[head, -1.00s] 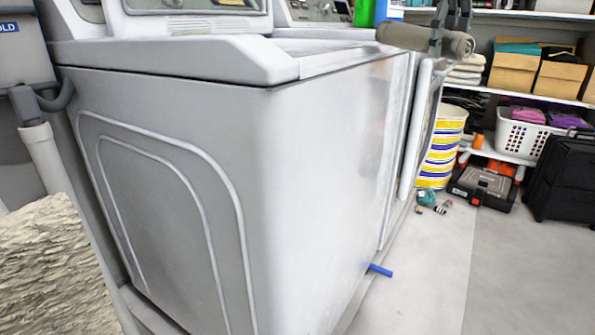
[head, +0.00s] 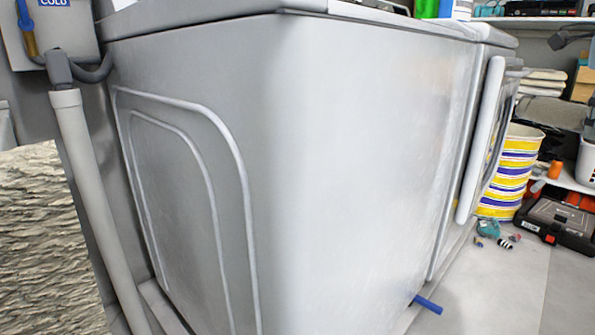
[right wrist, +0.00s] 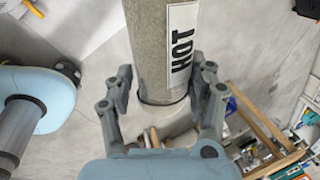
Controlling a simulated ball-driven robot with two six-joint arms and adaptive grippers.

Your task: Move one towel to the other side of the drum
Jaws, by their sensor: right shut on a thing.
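A striped yellow, white and blue drum (head: 512,165) stands on the floor at the right in the head view, beyond the washing machine. Pale folded towels (head: 545,82) lie stacked on the shelf behind it. In the right wrist view, my right gripper (right wrist: 163,92) is shut on a grey-beige cylinder (right wrist: 150,45) with a white HOT label, its fingers on both sides near the dark ring at its end. I cannot tell whether this cylinder is a rolled towel. My left gripper is not in view.
A large white washing machine (head: 345,160) fills the middle of the head view. A pale pipe (head: 92,190) stands at its left. A black tool case (head: 560,222) and small tools (head: 488,229) are on the floor near the drum.

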